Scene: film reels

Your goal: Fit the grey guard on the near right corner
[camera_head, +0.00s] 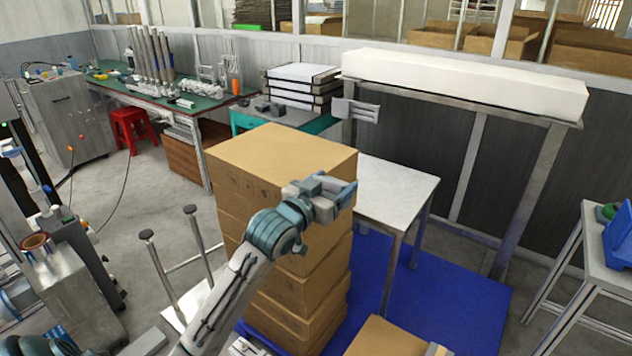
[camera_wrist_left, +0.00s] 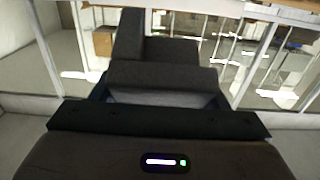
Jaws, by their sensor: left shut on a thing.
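My left gripper (camera_head: 340,198) is beside the upper part of a tall stack of brown cardboard boxes (camera_head: 230,185), over its near right side in the picture. It is shut on the dark grey guard (camera_wrist_left: 155,76), an angled piece that shows between the jaws in the left wrist view. In the head view the guard is hard to tell apart from the gripper. The gripper and wrist hide part of the stack's near edge, so I cannot tell whether the guard touches the boxes. My right gripper is not in view.
A white-topped table (camera_head: 395,190) stands right behind the stack. A blue mat (camera_head: 455,305) lies on the floor. Another cardboard box (camera_head: 385,340) is low at the front. A metal frame with two dark-capped posts (camera_head: 155,255) stands left of the stack.

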